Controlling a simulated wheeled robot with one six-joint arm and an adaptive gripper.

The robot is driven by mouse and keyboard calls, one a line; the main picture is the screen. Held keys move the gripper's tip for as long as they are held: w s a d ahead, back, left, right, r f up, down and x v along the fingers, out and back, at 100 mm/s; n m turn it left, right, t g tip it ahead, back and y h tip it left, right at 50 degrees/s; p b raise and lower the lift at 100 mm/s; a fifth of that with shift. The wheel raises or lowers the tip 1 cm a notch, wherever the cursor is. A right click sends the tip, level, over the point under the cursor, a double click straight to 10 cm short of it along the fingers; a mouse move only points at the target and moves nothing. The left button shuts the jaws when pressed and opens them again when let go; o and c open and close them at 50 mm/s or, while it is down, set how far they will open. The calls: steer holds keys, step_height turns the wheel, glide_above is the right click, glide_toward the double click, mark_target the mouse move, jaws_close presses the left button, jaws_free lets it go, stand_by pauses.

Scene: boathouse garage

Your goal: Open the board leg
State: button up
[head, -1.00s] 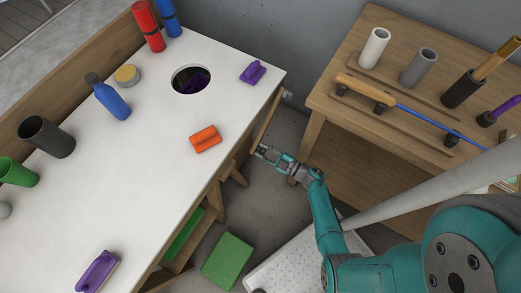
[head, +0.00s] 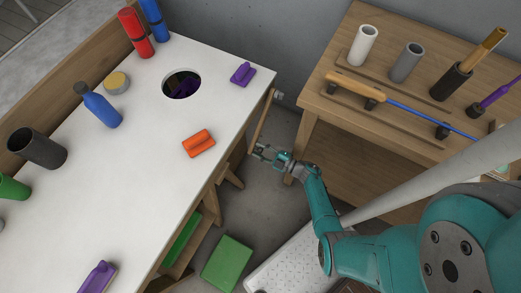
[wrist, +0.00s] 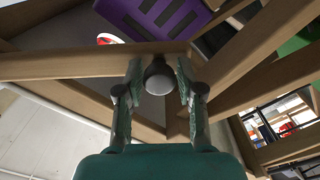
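The white board (head: 130,170) lies like a tabletop, with a round hole near its far end. A wooden leg (head: 263,118) shows beside the board's right edge, with a small grey knob (head: 279,96) near the corner. My gripper (head: 259,151) is low beside that edge, near the leg. In the wrist view, my gripper (wrist: 158,82) has its two fingers apart, with a round grey knob (wrist: 159,78) showing between the tips and a wooden beam (wrist: 75,64) crossing behind. I cannot tell whether the fingers touch the knob or wood.
A wooden bench (head: 335,128) with tools is close on the right. A green box (head: 227,263) is on the floor in the gap.

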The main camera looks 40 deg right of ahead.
steer(key=shift+o, duration=0.5)
steer(key=v, duration=1.2)
